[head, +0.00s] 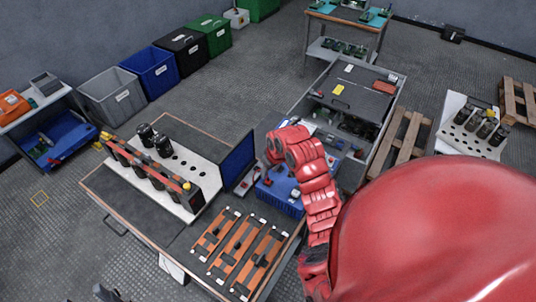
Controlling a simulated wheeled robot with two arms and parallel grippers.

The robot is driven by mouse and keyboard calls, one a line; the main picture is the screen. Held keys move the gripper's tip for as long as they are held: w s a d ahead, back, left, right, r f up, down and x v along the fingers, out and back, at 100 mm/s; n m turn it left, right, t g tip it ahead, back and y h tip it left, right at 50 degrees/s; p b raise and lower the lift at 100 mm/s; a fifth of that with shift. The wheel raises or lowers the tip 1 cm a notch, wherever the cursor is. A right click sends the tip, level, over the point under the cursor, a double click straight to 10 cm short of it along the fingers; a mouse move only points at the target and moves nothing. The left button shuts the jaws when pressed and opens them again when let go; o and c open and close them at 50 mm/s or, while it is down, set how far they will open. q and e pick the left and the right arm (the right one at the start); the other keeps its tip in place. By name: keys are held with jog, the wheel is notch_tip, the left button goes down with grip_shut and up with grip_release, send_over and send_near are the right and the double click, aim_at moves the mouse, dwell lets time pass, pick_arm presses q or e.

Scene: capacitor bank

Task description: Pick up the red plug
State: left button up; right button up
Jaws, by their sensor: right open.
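My right arm comes in from the lower right and bends over the blue bin (283,200) at the workbench's right end. Its gripper (265,168) is open, pointing down over the bin's left part, and looks small and partly hidden by my own wrist. A small red item (267,181) shows just below the gripper; it may be the red plug, but it is too small to be sure. I cannot tell whether the fingers touch it.
The workbench (150,235) holds a white board with capacitors (165,185), several orange-copper bars (240,250) and a dark upright screen (237,160). A grey cabinet (345,95) and a pallet (400,140) stand behind the arm. Several bins line the back wall. The middle floor is clear.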

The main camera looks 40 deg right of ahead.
aim_at(268, 177)
jog(key=p+x, duration=0.1)
jog(key=x, duration=0.2)
jog(key=shift+p, duration=0.4)
jog(key=shift+x, duration=0.9)
jog(key=shift+d, duration=0.1)
jog(key=shift+c, duration=0.3)
jog(key=shift+s, duration=0.1)
grip_shut()
